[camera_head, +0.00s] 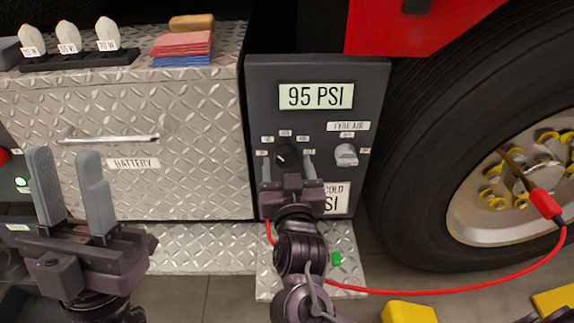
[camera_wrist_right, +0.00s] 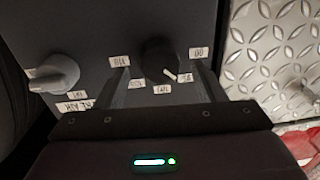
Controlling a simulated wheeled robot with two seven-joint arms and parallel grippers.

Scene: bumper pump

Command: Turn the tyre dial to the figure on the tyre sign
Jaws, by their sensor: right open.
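The tyre dial (camera_head: 287,157) is a black round knob with a white pointer line, set on a dark panel (camera_head: 375,85) with small figure labels around it. A display (camera_head: 316,96) above it reads 95 PSI. The tyre sign (camera_head: 338,198) below is partly hidden by my right gripper; only "COLD" and "SI" show. My right gripper (camera_head: 288,170) is open, its fingers on either side of the dial's lower part. In the right wrist view the dial (camera_wrist_right: 160,60) sits between the fingertips; contact cannot be told. My left gripper (camera_head: 70,190) is open and empty, in front of the battery drawer.
A grey knob (camera_head: 346,154) under a tyre air label sits right of the dial. A red hose (camera_head: 430,292) runs along the floor to the wheel (camera_head: 500,210). The battery drawer handle (camera_head: 108,138) sticks out at left. Cloths (camera_head: 183,45) lie on the cabinet top.

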